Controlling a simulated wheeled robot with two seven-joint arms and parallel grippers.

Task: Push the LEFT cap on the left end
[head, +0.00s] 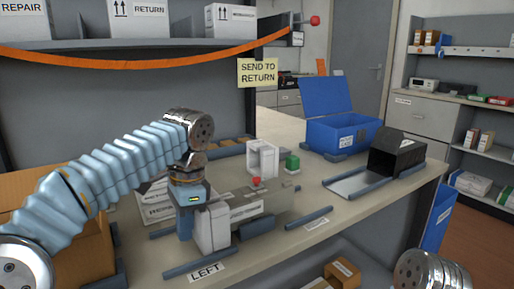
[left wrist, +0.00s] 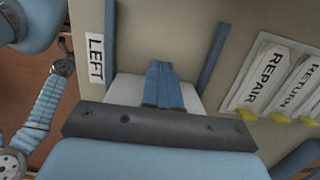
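The LEFT cap, a white upright block (head: 212,228), stands on the bench behind the LEFT label (head: 206,271), against the near-left end of a grey cartridge (head: 268,204). My left gripper (head: 185,232) points down just left of the cap, with its blue fingers together. In the left wrist view the shut fingers (left wrist: 163,88) lie over the white cap (left wrist: 197,96), near the LEFT label (left wrist: 96,58). Nothing shows between the fingers. I cannot tell whether they touch the cap. My right gripper is out of view.
A second white cap-like piece (head: 262,160) stands farther back, near a red knob (head: 256,183) and a green block (head: 292,164). Blue rails edge parts of the bench. A blue bin (head: 342,138) and a black box (head: 397,155) stand right.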

